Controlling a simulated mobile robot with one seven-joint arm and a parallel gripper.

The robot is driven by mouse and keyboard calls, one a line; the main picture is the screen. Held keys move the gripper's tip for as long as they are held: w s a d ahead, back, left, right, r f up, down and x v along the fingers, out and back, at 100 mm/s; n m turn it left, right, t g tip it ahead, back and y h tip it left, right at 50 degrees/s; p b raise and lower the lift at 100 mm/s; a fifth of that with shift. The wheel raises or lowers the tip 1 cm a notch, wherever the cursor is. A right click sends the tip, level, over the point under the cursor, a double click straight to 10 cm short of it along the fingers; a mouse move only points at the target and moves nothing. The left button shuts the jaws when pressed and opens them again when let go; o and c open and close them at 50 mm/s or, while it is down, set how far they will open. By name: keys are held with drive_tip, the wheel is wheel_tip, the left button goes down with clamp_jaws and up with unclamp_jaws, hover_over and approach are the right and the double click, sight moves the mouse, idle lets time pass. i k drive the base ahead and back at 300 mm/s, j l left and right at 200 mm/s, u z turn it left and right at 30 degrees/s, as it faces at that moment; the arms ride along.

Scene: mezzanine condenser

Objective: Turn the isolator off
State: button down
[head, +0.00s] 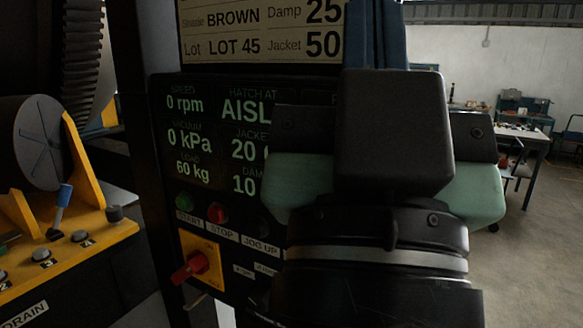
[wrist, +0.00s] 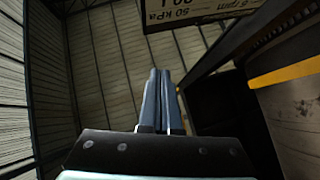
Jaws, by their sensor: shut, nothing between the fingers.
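The isolator is a red rotary handle (head: 191,268) on a yellow square plate (head: 205,255), low on the black control panel in the head view. Its handle is tilted, its left end lower than its right. My gripper (wrist: 158,75) is shut and empty in the wrist view, its two blue-grey fingers together and pointing up toward the ceiling. In the head view my gripper stands in front of the panel's right part, above and to the right of the isolator, apart from it. Its fingertips are out of the head view. The isolator is not in the wrist view.
The panel has a green START button (head: 184,201), a red STOP button (head: 217,212) and a display reading 0 rpm (head: 185,104). A yellow console (head: 75,245) with a blue-tipped lever (head: 61,205) stands left. Open floor and a workbench (head: 522,133) lie right.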

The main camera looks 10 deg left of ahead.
sight(198, 264)
drive_tip(key=j+z, duration=0.3)
drive_tip(key=j, duration=0.5)
drive_tip(key=j+z, duration=0.3)
drive_tip(key=j, duration=0.5)
